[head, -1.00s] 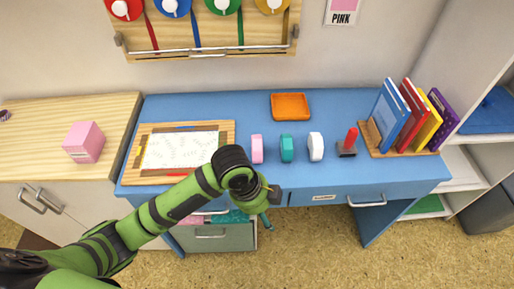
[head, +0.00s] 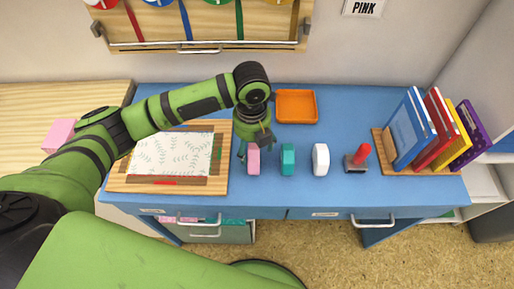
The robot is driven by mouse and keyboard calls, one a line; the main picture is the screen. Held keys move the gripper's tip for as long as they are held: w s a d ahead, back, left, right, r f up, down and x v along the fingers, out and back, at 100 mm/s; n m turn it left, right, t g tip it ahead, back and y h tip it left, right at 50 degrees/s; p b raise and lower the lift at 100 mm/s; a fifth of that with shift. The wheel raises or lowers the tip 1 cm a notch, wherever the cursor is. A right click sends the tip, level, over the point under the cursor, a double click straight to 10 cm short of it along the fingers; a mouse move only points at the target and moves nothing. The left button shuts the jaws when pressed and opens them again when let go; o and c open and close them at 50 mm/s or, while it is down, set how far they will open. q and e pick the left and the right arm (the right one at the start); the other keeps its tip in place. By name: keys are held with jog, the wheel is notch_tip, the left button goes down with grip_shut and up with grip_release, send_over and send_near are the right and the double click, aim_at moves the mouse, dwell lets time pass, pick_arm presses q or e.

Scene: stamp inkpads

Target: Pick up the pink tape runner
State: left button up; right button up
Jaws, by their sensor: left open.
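The pink tape runner (head: 253,161) stands on the blue desk, first in a row with a teal one (head: 287,159) and a white one (head: 320,159). My left gripper (head: 256,150) is open and points down over the pink tape runner. Its fingers show around the top of the pink tape runner, partly hiding it. I cannot tell whether they touch it. My right gripper is not in view.
An orange tray (head: 296,121) lies behind the row. A red-handled stamp (head: 358,156) and a book rack (head: 384,150) stand to the right. A wooden board with a patterned sheet (head: 172,153) lies to the left. The desk's front strip (head: 300,190) is clear.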

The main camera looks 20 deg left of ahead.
aim_at(251, 159)
pick_arm(q)
jog(key=shift+s+a+f+p, duration=0.1)
jog(key=shift+s+f+p, duration=0.3)
jog(key=shift+f, duration=0.5)
notch_tip(251, 159, down, 4)
jog(key=shift+s+r, duration=0.15)
jog(key=shift+r, duration=0.1)
jog(key=shift+f, duration=0.2)
jog(key=c, duration=1.1)
jog(key=shift+c, duration=0.9)
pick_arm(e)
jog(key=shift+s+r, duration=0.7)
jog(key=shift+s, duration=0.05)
